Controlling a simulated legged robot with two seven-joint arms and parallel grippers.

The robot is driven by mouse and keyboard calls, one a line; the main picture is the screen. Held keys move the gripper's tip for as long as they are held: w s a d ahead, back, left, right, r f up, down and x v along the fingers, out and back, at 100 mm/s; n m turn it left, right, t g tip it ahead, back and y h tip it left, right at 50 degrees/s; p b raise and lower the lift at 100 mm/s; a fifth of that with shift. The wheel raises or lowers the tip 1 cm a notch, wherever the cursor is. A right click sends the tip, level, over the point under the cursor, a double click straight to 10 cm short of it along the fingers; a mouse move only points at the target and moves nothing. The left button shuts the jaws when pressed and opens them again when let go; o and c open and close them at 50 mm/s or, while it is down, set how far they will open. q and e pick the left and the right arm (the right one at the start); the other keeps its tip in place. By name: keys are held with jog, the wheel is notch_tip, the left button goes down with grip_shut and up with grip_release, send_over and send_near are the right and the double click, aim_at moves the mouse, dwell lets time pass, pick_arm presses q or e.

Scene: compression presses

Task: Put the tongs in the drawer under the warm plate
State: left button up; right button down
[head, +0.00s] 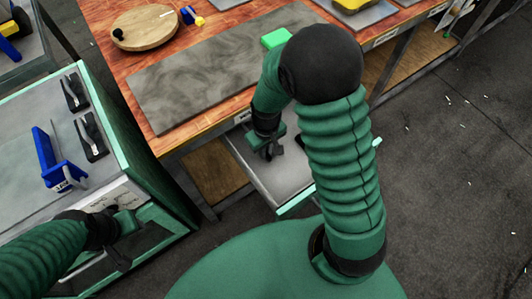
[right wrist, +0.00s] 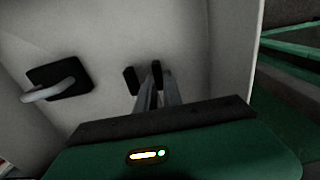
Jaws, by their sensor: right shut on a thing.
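The drawer (head: 285,199) under the table with the grey plate (head: 185,90) is pulled out, with a pale grey bottom. My right gripper (head: 270,152) reaches down into the drawer area. In the right wrist view it is shut on a slim grey thing with dark tips (right wrist: 157,88), which looks like the tongs; its outline is hard to separate from the fingers. My left gripper (head: 118,250) is low at the left, by the green cabinet; its opening is unclear.
A black block with a grey hooked handle (right wrist: 60,80) shows beside the right gripper. A round wooden board (head: 145,27) and a green block (head: 275,38) are on the table. The green cabinet (head: 110,165) bears a blue tool (head: 45,150) and black handled pieces.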

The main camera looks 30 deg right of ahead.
jog(key=shift+s+f, duration=0.2)
jog(key=shift+f, duration=0.5)
jog(key=c, duration=1.6)
grip_release()
jog(key=shift+s, duration=0.15)
jog(key=shift+o, duration=0.5)
jog(key=shift+f, duration=0.1)
